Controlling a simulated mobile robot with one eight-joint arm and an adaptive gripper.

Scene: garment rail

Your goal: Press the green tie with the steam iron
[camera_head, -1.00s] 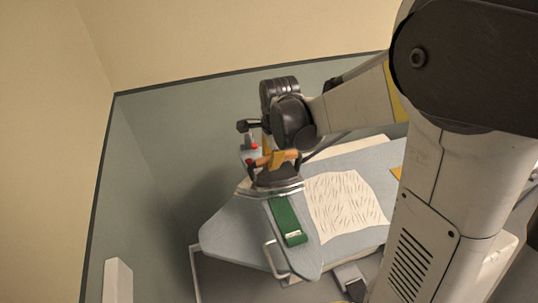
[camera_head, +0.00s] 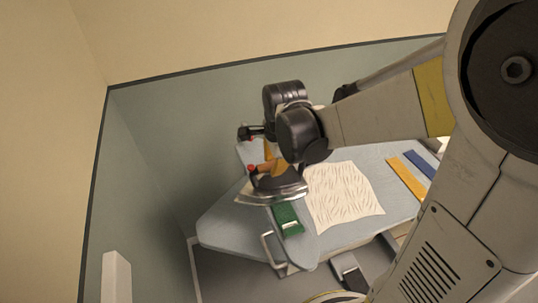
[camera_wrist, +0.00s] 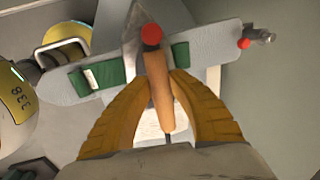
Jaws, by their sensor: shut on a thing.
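The green tie (camera_head: 287,217) lies across the light blue ironing board near its narrow end; its middle is covered by the iron. In the wrist view the tie (camera_wrist: 84,78) shows on both sides of the iron. The steam iron (camera_head: 280,190) has a dark body, a pale metal soleplate and an orange handle (camera_wrist: 158,90) with a red knob. It sits over the tie; I cannot tell whether the soleplate touches it. My gripper (camera_wrist: 159,84) has yellow fingers, shut on the iron's handle.
The ironing board (camera_head: 235,226) has a metal rail at its front edge. A patterned cream cloth (camera_head: 343,194) lies right of the tie. An orange strip (camera_head: 407,178) and a blue strip (camera_head: 421,165) lie farther right. A white post (camera_head: 116,277) stands at lower left.

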